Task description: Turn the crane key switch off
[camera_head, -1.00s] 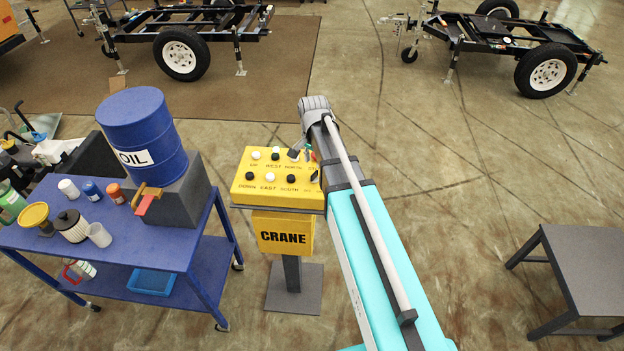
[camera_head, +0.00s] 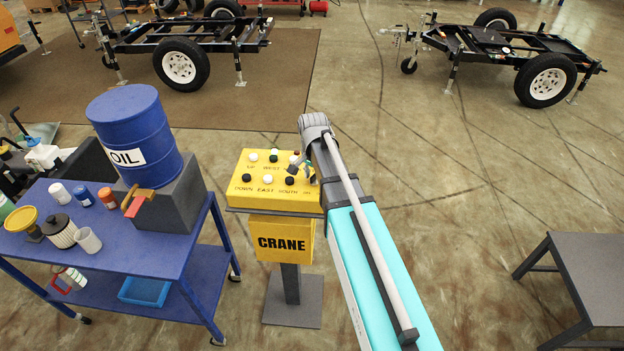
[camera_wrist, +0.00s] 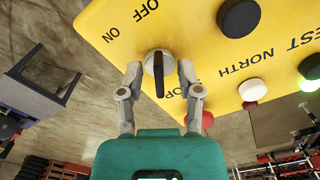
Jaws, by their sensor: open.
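The crane key switch (camera_wrist: 158,68) is a round silver collar with a black key handle, on the yellow crane panel (camera_wrist: 100,20) in the wrist view. The handle lies nearly upright in that picture. OFF and ON labels are printed above and to the left of the switch. My gripper (camera_wrist: 159,72) is open, with one fingertip on each side of the switch; I cannot tell whether either touches it. In the head view my gripper (camera_head: 303,168) is at the right part of the panel top, and my arm hides the switch.
The panel carries several black and white buttons, plus red and green ones. A blue cart (camera_head: 115,225) with an oil drum (camera_head: 137,125) stands at the left. A grey table (camera_head: 590,275) stands at the right. Open floor lies between the panel and that table.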

